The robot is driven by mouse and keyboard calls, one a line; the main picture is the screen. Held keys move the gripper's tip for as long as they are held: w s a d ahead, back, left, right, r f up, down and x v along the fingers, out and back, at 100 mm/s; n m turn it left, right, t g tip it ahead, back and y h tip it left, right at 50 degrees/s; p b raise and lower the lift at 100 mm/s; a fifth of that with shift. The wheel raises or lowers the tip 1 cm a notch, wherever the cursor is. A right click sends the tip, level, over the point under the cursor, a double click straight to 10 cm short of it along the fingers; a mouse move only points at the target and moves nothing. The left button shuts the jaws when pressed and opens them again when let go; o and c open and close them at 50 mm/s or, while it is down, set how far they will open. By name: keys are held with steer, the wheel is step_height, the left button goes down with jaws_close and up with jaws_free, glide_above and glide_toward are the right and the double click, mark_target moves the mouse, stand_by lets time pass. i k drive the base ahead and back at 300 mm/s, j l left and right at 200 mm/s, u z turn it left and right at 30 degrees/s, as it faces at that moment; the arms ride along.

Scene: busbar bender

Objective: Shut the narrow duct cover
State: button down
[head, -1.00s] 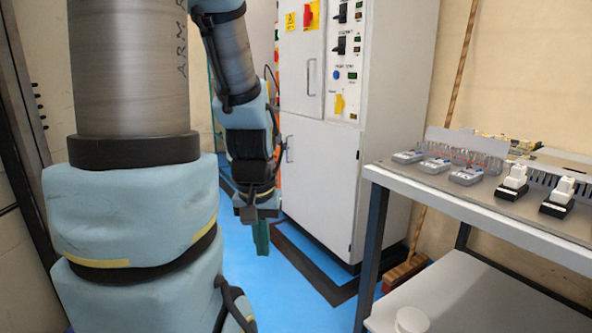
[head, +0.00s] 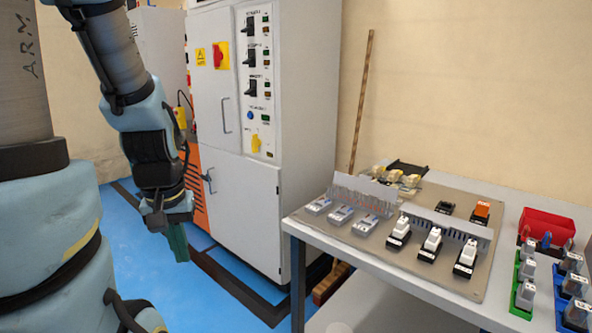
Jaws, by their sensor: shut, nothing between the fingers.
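On the grey mounting panel (head: 420,268) on the table, a slotted duct (head: 350,205) at the left has a flat grey cover (head: 365,188) that appears raised and tilted up behind its slots. A second slotted duct (head: 450,229) to its right has a flat grey top and looks covered. I cannot tell by size which one is the narrow duct. My gripper (head: 178,245) hangs at the left, pointing down over the blue floor, with its green fingers together and empty. It is well away from the ducts.
Grey and white-topped modules (head: 432,240) stand in front of the ducts. A red bin (head: 546,228) and green and blue racks of parts are at the right. A tall cabinet (head: 230,200) stands between my arm and the table. A broom handle (head: 361,100) leans on the wall.

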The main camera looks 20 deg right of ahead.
mark_target(364, 184)
steer(key=i+l+u, duration=0.2)
steer(key=l, duration=0.2)
steer(key=l+u, duration=0.2)
steer(key=l, duration=0.2)
steer(key=i+l+u, duration=0.2)
steer(key=l, duration=0.2)
steer(key=k, duration=0.1)
